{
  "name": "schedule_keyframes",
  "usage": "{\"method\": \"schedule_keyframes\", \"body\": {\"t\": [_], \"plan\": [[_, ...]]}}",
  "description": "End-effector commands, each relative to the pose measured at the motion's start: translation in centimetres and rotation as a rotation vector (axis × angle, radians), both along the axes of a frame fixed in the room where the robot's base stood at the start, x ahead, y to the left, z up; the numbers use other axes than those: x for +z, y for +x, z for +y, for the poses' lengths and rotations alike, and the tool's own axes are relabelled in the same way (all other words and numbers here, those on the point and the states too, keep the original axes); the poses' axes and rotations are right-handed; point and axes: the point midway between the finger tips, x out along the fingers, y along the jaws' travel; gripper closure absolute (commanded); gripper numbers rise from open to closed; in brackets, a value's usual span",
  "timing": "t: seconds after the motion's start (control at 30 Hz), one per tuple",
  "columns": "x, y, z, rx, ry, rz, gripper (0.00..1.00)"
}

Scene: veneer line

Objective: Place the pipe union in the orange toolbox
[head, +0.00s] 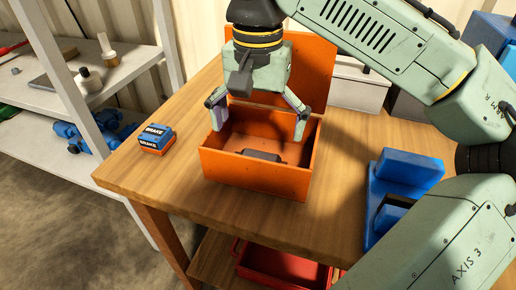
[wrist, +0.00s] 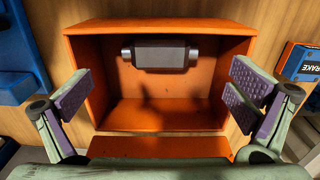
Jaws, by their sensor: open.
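The orange toolbox (head: 255,175) stands open on the wooden bench, its lid raised at the back. A dark grey piece with a wide body and narrower ends, which looks like the pipe union (head: 262,155), lies inside it. In the wrist view the pipe union (wrist: 160,53) lies along one long wall of the toolbox (wrist: 160,115), apart from my fingers. My gripper (head: 258,114) is above the toolbox, pointing down, with its fingers spread wide and nothing between them. In the wrist view the purple-padded fingers show at either side of the box.
A blue and orange BRAKE box (head: 156,139) sits left of the toolbox. A blue block-shaped fixture (head: 402,178) is on the right. A pale box (head: 357,88) stands behind. Grey shelves with clutter are at left; a red bin (head: 283,268) is below the bench.

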Motion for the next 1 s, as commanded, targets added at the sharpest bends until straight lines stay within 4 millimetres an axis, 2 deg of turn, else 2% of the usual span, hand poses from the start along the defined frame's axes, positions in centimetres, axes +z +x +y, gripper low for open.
{"method": "schedule_keyframes", "body": {"t": [0.1,0.3,1.0], "plan": [[2.0,0.0,0.0,0.000,-0.001,-0.002,0.00],[3.5,0.0,0.0,0.001,0.000,0.000,0.00],[3.6,0.0,0.0,0.001,0.000,0.001,0.00]]}}
